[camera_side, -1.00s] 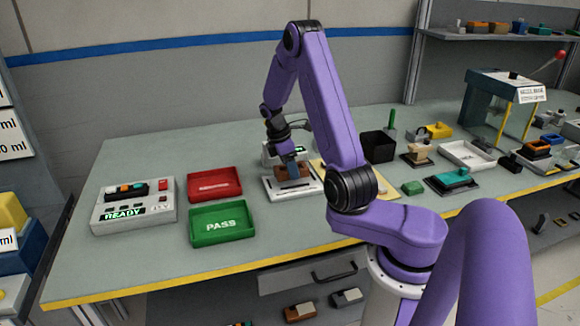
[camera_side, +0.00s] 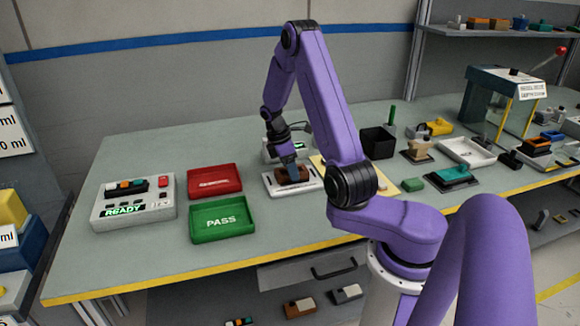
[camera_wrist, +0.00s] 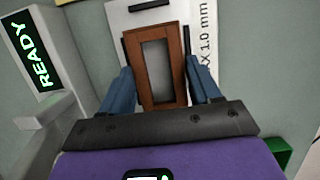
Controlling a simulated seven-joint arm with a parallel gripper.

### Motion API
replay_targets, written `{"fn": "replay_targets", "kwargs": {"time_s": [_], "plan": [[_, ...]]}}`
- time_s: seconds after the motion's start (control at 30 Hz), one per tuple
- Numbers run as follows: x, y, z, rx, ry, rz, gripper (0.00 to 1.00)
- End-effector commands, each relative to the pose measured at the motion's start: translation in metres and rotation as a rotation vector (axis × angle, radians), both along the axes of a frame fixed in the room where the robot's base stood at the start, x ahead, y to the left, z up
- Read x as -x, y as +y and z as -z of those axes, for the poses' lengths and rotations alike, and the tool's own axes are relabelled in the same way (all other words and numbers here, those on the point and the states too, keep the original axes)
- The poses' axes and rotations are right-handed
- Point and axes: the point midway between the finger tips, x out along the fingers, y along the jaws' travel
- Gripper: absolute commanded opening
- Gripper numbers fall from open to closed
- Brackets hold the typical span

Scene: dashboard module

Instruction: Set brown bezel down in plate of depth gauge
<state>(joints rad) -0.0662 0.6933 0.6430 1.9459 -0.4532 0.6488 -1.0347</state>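The brown bezel (camera_wrist: 177,50) is a rectangular frame with an open middle. In the wrist view it lies between the two blue fingers of my gripper (camera_wrist: 162,80), which are close against its long sides; I take them as shut on it. The white plate of the depth gauge (camera_wrist: 116,18) shows beneath and around the bezel, with dark guides beside it. In the side view my gripper (camera_side: 294,171) points down at the bezel (camera_side: 283,177), which is at the white plate (camera_side: 300,188). Whether the bezel rests fully flat cannot be told.
Left of the gauge are a red tray (camera_side: 214,181), a green PASS tray (camera_side: 222,220) and a grey box (camera_side: 133,205) reading READY. A black bin (camera_side: 378,144) and a green block (camera_side: 412,185) stand to the right. The table's front strip is clear.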

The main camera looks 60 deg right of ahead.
Motion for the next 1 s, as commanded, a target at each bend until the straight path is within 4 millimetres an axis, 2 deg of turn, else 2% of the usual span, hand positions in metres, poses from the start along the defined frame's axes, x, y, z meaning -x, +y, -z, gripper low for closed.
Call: {"fn": "replay_targets", "kwargs": {"time_s": [0.2, 0.37, 1.0], "plan": [[-0.001, 0.0, -0.002, 0.002, -0.003, -0.001, 0.88], [-0.005, 0.002, -0.018, 0.004, -0.005, -0.002, 0.88], [-0.029, 0.028, -0.142, 0.002, -0.005, -0.002, 0.88]]}}
